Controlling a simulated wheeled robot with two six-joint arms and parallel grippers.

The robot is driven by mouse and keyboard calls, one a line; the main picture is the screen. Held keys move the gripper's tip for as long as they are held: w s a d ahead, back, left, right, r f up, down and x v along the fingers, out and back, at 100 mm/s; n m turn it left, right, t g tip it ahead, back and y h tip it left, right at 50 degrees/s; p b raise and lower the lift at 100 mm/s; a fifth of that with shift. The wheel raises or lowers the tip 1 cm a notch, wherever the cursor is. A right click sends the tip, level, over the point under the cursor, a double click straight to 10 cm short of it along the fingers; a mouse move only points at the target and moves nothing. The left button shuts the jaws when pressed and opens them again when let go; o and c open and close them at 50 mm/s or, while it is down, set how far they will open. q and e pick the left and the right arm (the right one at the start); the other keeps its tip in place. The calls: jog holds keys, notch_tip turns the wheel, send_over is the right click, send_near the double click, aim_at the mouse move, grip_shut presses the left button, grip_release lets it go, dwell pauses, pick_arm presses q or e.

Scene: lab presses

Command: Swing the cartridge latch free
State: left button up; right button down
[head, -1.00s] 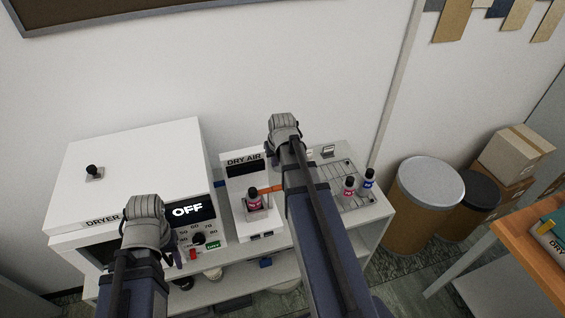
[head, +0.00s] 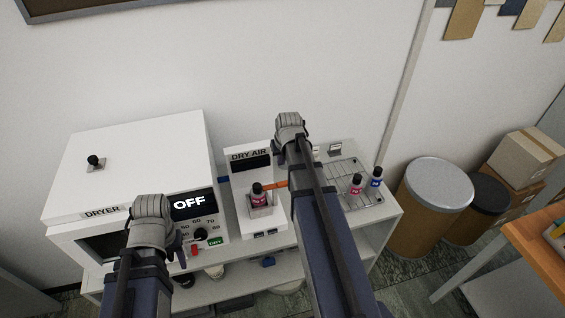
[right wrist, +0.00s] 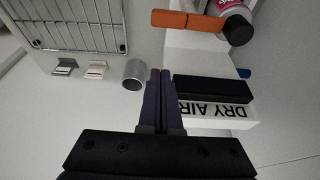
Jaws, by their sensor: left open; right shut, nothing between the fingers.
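The orange latch (head: 274,185) runs sideways from the pink-labelled cartridge (head: 259,197) on the white DRY AIR unit (head: 240,215); its right end passes behind my right arm. In the right wrist view the latch (right wrist: 188,22) lies beside the dark-capped cartridge (right wrist: 236,28). My right gripper (right wrist: 160,74) is shut and empty, apart from the latch, with its tips near the unit's dark display (right wrist: 212,89). My left gripper (head: 178,245) is open in front of the dryer; its fingers are mostly hidden by the wrist.
The white dryer (head: 140,160) reads OFF, with a black knob on its lid. A wire rack (head: 352,170) has pink and blue-labelled bottles at its front. A small metal cup (right wrist: 134,73) stands near my right fingertips. Drums and cartons stand at right.

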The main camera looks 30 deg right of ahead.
aim_at(276, 194)
jog(key=f+b, duration=0.1)
jog(key=s+f+b, duration=0.1)
jog(key=f+b, duration=0.1)
jog(key=s+f+b, duration=0.1)
jog(key=f, duration=0.1)
jog(key=shift+a+f, duration=0.25)
